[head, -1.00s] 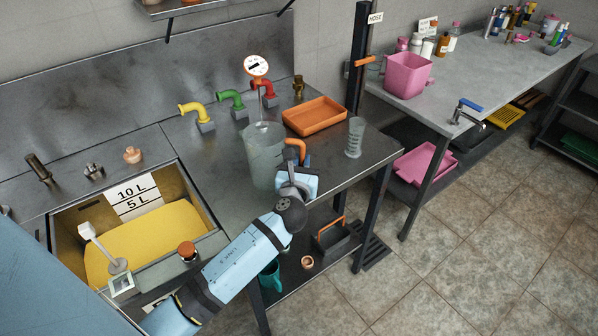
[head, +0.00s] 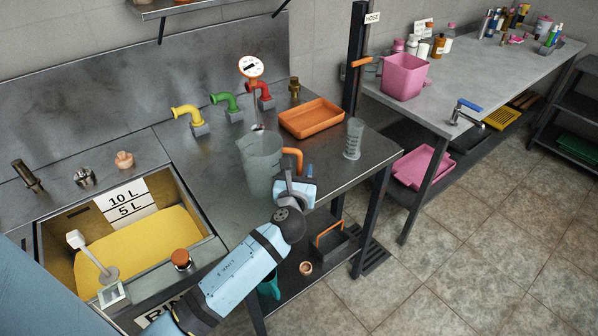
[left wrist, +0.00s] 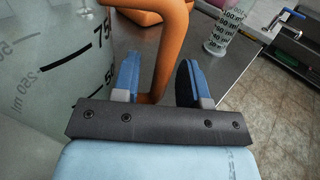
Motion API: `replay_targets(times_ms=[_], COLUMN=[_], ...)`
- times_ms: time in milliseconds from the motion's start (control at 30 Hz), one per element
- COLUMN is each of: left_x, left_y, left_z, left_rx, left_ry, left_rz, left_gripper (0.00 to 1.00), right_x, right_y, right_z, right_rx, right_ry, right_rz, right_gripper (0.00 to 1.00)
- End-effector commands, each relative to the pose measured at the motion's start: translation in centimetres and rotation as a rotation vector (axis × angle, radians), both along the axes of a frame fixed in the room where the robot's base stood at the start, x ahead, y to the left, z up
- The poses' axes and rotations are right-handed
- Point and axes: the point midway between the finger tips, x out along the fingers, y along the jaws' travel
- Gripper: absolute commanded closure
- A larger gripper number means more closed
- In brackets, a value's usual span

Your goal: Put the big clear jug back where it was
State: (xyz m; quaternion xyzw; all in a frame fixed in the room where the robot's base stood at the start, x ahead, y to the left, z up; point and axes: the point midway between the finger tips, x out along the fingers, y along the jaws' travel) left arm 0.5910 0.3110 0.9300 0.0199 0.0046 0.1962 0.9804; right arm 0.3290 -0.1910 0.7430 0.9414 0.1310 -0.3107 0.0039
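The big clear jug (head: 260,165) is upright at the front of the steel bench, beside the sink, and looks empty. Its orange handle (head: 293,155) faces right. My left gripper (head: 297,178) is at the handle. In the left wrist view, the orange handle (left wrist: 168,50) stands between the two blue fingers of my left gripper (left wrist: 160,82), with a gap at the right finger, so it looks open around the handle. Measuring marks show on the jug wall (left wrist: 50,70) at the left. Whether the jug's base touches the bench is hard to tell. My right gripper is not in view.
A dial thermometer (head: 251,68) stands just behind the jug. An orange tray (head: 311,119) and a measuring cylinder (head: 353,139) are to the right. The sink (head: 130,240) holds yellow liquid.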

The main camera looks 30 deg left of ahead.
Motion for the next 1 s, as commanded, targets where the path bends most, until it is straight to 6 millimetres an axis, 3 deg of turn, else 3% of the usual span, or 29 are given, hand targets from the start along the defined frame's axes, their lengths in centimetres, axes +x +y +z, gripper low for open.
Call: replay_targets(times_ms=[167,500,767,867,1000], left_x=[-1.9,-8.5,-11.0,-11.6,-13.1], left_y=[-0.8,-3.5,-4.6,-4.9,-5.8], left_z=[0.1,0.1,-0.1,-1.4,-5.5], left_rx=[0.0,-0.001,-0.019,-0.153,-0.59], left_ry=[0.001,0.001,0.0,0.001,0.006], left_rz=[-0.002,0.0,-0.003,-0.02,-0.042], left_gripper=[0.6,0.6,0.6,0.6,0.6], right_x=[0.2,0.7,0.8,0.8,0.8], right_y=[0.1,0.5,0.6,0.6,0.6], right_z=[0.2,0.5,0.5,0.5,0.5], right_rx=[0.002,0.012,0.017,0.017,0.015], right_ry=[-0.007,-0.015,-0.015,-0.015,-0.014], right_rz=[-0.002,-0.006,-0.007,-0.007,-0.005], right_gripper=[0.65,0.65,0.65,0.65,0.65])
